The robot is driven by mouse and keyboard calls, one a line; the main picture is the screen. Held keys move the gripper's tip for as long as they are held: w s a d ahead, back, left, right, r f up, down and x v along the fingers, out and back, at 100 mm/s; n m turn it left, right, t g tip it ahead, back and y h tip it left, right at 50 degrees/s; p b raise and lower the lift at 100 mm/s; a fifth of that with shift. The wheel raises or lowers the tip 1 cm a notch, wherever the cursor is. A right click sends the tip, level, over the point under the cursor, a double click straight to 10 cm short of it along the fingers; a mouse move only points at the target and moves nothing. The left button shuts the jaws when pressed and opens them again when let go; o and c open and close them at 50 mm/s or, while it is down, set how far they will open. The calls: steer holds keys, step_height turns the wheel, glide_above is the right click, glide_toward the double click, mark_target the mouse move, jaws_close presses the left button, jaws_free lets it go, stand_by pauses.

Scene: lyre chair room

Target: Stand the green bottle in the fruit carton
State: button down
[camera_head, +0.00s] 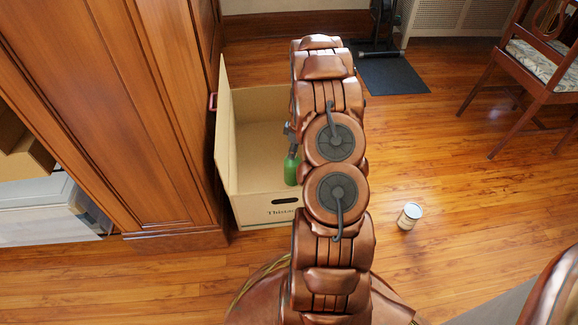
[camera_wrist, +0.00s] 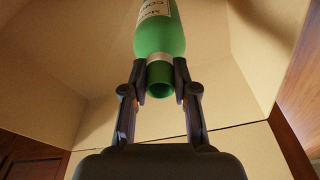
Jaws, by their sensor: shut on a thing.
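The green bottle (camera_head: 291,168) shows beside my arm in the head view, over the inside of the fruit carton near its front wall. It looks about upright, neck up. The open cardboard fruit carton (camera_head: 243,207) stands on the wooden floor; my arm covers its right part. In the wrist view my gripper (camera_wrist: 160,80) is shut on the neck of the bottle (camera_wrist: 160,40), with the bottle's mouth facing the camera and its pale label farther off. Carton walls (camera_wrist: 85,60) surround it. Whether the bottle's base touches the carton floor is hidden.
A wooden cabinet (camera_head: 130,120) stands close to the carton's left side. A small can (camera_head: 410,216) is on the floor to the right. A chair (camera_head: 540,75) and a dark mat (camera_head: 393,76) are farther back. The floor at the right is mostly clear.

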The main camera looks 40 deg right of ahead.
mark_target(293, 164)
steer(key=shift+f+b, duration=1.1)
steer(key=shift+f, duration=2.5)
steer(key=c, duration=0.9)
jaws_free()
steer(key=shift+f, duration=0.15)
